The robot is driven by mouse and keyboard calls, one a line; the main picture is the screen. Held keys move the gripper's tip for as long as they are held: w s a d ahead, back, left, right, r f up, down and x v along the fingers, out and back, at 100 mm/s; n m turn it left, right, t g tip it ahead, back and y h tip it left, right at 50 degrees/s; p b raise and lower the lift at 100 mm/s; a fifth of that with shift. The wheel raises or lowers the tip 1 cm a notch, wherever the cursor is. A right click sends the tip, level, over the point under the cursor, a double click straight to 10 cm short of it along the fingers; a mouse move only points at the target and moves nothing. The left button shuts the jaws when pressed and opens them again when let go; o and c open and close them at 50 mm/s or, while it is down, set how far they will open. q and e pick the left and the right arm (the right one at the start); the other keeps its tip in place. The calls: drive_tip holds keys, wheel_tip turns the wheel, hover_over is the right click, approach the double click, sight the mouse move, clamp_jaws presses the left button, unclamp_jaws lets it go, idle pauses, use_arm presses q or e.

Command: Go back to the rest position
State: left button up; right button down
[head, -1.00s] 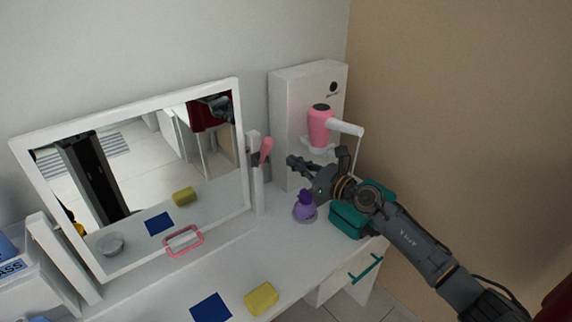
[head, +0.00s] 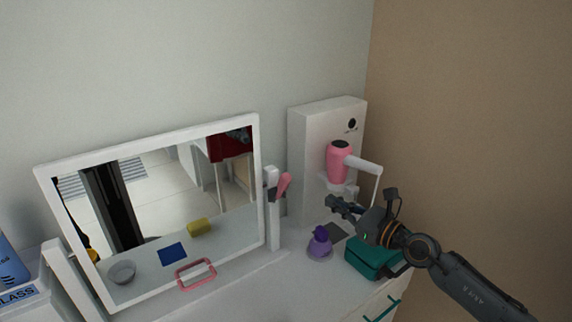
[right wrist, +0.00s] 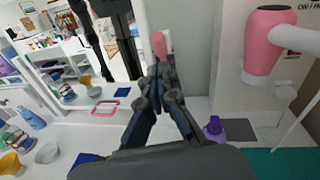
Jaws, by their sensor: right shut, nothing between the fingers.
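My right gripper (head: 343,206) is shut and empty. In the head view it is above the white tabletop (head: 238,295), over a purple bottle (head: 320,243) and a teal box (head: 372,258) and in front of the hair dryer stand. In the right wrist view its fingers (right wrist: 160,82) come together in front of the mirror's right edge. The purple bottle also shows in the right wrist view (right wrist: 214,130), to the right of the fingers. My left gripper is not in view.
A pink hair dryer (head: 339,163) hangs on a white stand (head: 304,165) against the wall. A white-framed mirror (head: 150,138) stands on the left. A box (head: 14,292) is at the far left.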

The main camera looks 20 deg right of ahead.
drive_tip(key=s+f+n+g+h, duration=0.5)
drive_tip(key=s+f+n, duration=0.6)
drive_tip(key=n, duration=0.6)
drive_tip(key=s+f+n+g+h, duration=0.2)
drive_tip(key=s+f+n+h, duration=0.55)
drive_tip(key=s+n, duration=0.8)
drive_tip(key=s+a+f+m+g+y, duration=0.2)
drive_tip(key=s+a+f+g+y, duration=0.3)
drive_tip(key=s+a, duration=0.4)
wheel_tip(320, 180, down, 24)
drive_tip(key=s+d+g, duration=0.1)
drive_tip(key=d, duration=0.1)
drive_tip(key=s+d+f+g, duration=0.1)
drive_tip(key=s+d+f, duration=0.1)
drive_tip(key=s+f, duration=1.5)
drive_tip(key=shift+s+d+f+n+g+h, duration=0.35)
drive_tip(key=shift+d+f+g+h, duration=0.1)
drive_tip(key=shift+f, duration=0.2)
